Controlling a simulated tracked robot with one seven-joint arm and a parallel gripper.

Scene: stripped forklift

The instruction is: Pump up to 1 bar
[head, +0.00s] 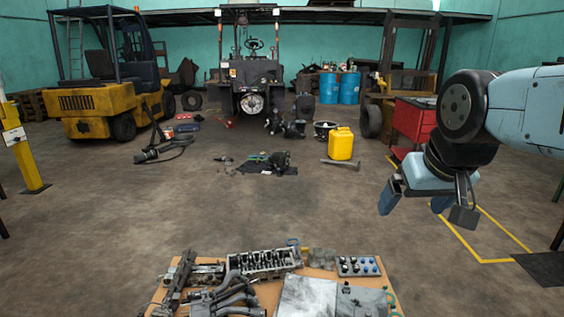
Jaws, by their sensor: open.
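My gripper (415,204) hangs at the right of the head view, pointing down, with its two blue fingers apart and nothing between them. It is in the air above the open floor, beyond and to the right of a wooden workbench (391,284). A small panel with blue and white knobs or caps (358,266) lies at the back right of the bench. I cannot make out a pump or a pressure gauge for certain in this view.
The bench also holds an engine cylinder head (264,262), a pipe manifold (232,295) and a flat grey plate (306,296). A yellow canister (341,144), a red tool cabinet (413,120), a yellow forklift (92,102) and a stripped forklift (255,75) stand farther back.

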